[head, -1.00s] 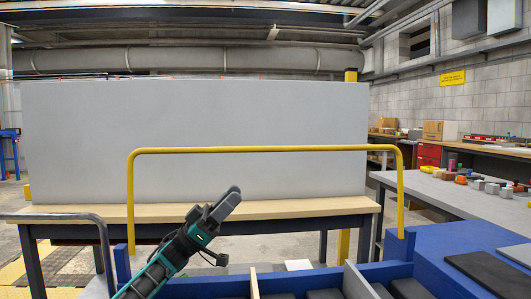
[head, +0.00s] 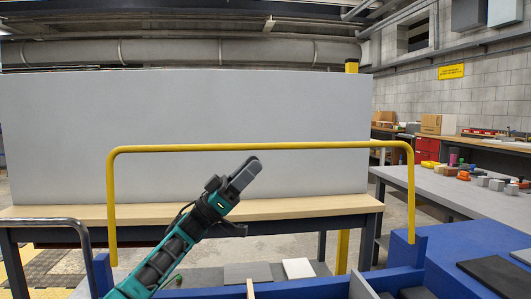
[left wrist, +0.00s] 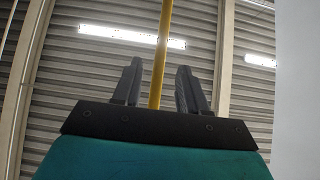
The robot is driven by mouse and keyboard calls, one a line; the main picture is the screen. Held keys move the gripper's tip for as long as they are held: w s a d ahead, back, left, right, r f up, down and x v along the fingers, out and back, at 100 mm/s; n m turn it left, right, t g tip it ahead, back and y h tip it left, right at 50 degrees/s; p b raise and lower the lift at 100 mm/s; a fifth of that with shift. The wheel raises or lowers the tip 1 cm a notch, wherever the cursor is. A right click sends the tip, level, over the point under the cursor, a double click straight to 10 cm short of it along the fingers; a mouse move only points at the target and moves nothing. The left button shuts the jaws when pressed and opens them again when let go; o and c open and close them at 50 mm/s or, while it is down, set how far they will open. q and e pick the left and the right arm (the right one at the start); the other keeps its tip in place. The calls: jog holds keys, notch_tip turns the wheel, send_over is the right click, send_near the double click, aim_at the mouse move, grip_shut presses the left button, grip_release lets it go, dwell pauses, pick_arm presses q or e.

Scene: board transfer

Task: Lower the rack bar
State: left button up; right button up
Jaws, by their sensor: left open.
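The yellow rack bar (head: 300,145) stands raised as an upright hoop, its two legs rising from the blue rack (head: 405,247). My left gripper (head: 245,172) is just below the bar's top run in the head view, left of its middle. In the left wrist view my left gripper (left wrist: 155,88) is open, and the yellow bar (left wrist: 160,60) shows between its two fingers. I cannot tell whether the fingers touch the bar. My right gripper is in neither view.
A large grey board (head: 190,110) stands on a wooden-topped table (head: 290,208) behind the bar. At the right, a grey table (head: 480,195) holds several small blocks. Dark flat pads (head: 495,272) lie on the blue surface at lower right.

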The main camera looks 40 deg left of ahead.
pick_arm(q)
jog(key=x, duration=0.5)
jog(key=shift+w+r, duration=0.1)
jog(key=shift+c, duration=0.3)
grip_shut()
